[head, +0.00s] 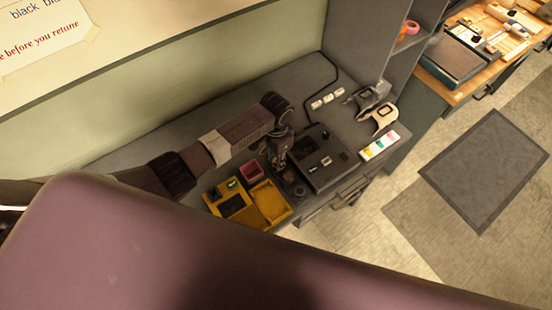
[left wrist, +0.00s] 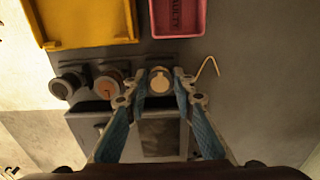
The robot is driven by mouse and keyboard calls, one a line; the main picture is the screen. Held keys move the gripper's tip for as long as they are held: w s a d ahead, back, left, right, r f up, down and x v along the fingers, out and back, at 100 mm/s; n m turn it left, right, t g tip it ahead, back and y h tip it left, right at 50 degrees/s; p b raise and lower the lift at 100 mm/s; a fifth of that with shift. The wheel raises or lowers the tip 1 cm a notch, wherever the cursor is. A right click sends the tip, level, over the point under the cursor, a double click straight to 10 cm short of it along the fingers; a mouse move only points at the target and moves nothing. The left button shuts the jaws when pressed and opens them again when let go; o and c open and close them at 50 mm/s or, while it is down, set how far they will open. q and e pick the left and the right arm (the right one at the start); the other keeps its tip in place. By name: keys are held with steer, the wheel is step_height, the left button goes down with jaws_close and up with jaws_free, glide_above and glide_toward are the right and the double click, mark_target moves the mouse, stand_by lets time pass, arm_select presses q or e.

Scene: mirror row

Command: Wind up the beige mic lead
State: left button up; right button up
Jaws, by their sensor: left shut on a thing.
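In the left wrist view, my left gripper (left wrist: 161,92) is shut on a small round dark thing with a beige disc top (left wrist: 160,79), held between its fingertips. A thin beige hooked piece of lead (left wrist: 208,67) sticks out just right of the fingertips; whether it joins the held thing I cannot tell. Two similar round pieces, one dark-topped (left wrist: 67,84) and one brownish (left wrist: 108,86), stand to the left. In the head view, my left gripper (head: 279,160) points down beside a dark flat case (head: 325,172), its tips unclear. My right gripper is out of view.
A yellow tray (head: 270,203) and a pink bin (head: 250,172) stand close to the gripper. White blocks on a black cable (head: 327,98), a pale handheld device (head: 380,119) and a card with coloured labels (head: 379,146) lie farther right. The desk behind my arm is clear.

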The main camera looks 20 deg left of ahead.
arm_select(q)
steer(key=m, duration=1.3)
steer(key=shift+m+b, duration=0.3)
steer(key=shift+b, duration=0.1)
steer(key=m, duration=0.4)
steer(key=shift+m+b, duration=0.3)
steer(key=shift+b, duration=0.05)
steer(key=o, duration=0.8)
steer(key=shift+o, duration=1.4)
